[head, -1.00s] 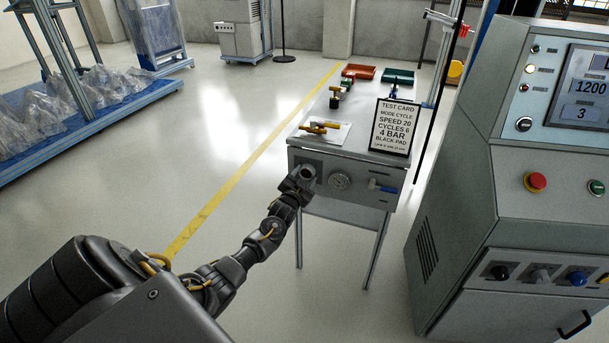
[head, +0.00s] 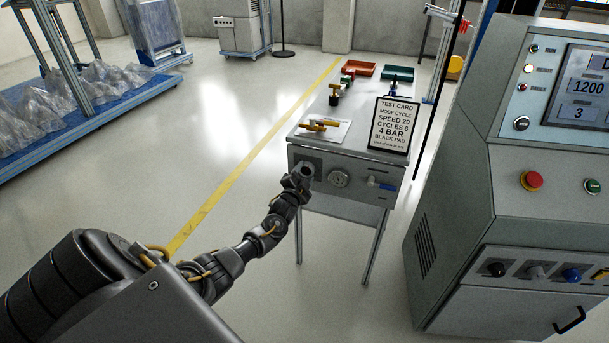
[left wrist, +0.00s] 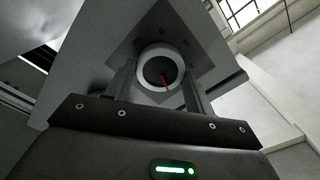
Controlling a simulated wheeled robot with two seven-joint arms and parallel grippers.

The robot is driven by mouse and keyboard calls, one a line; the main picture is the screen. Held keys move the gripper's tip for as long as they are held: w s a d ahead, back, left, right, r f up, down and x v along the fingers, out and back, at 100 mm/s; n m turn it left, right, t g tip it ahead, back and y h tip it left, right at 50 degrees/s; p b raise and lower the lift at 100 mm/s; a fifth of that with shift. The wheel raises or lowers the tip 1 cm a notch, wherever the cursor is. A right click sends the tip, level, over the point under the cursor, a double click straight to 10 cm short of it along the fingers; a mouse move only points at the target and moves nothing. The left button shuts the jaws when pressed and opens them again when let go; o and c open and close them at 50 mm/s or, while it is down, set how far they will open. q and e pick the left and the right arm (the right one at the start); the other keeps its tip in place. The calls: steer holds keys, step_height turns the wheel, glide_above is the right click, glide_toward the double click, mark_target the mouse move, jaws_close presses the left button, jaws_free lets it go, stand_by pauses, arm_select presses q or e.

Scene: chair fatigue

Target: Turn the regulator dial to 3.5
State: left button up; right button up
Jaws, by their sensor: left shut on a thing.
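In the head view my left gripper (head: 303,172) is at the left part of the grey bench's front panel and hides the dial. My right gripper is not in view.
The grey bench (head: 345,205) carries a test card (head: 390,125) reading 4 BAR, brass parts (head: 318,126) and trays at the back. A control cabinet (head: 500,240) stands at right.

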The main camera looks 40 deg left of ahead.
arm_select(q)
steer(key=o, duration=1)
steer(key=shift+c, duration=0.2)
steer(key=shift+s+d, duration=0.1)
steer(key=shift+s, duration=0.05)
steer(key=p+v, duration=0.1)
steer(key=v, duration=0.9)
steer(key=shift+s, duration=0.2)
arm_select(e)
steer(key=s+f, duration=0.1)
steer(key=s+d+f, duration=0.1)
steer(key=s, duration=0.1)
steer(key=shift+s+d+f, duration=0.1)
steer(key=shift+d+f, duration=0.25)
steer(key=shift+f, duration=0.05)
arm_select(q)
steer(key=shift+d, duration=0.1)
